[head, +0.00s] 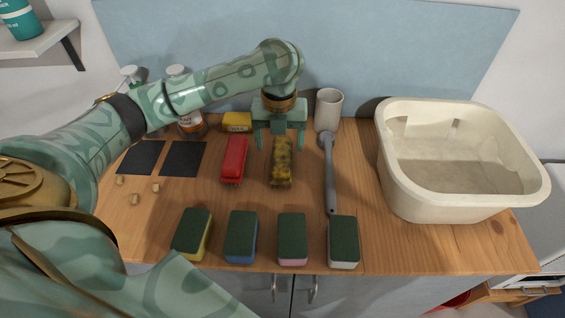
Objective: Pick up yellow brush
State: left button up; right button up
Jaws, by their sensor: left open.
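The yellow brush (281,165) lies on the wooden counter, its mottled yellow and dark surface facing up and its long side running away from me. My left gripper (279,143) points down at the far end of the brush. Its two fingers are open and apart, one to each side of the brush's far end in the picture. I cannot tell how high the fingertips are above the counter. Nothing is held. My right gripper is not in view.
A red brush-like block (234,159) lies close on the left, a grey long-handled brush (330,175) on the right. Several sponges (292,238) line the front. A cream basin (400,190) fills the right.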

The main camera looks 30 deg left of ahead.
aim_at(282, 152)
pick_arm(q)
jog(key=f+b, duration=0.1)
jog(key=f, duration=0.2)
jog(key=f+b, duration=0.1)
jog(key=f, duration=0.1)
jog(key=shift+w+d+b, duration=0.1)
jog(key=shift+d+b, duration=0.15)
jog(key=shift+b, duration=0.1)
jog(key=shift+r, duration=0.2)
jog(key=shift+c, duration=0.3)
jog(key=c, duration=1.1)
jog(key=shift+r, duration=0.1)
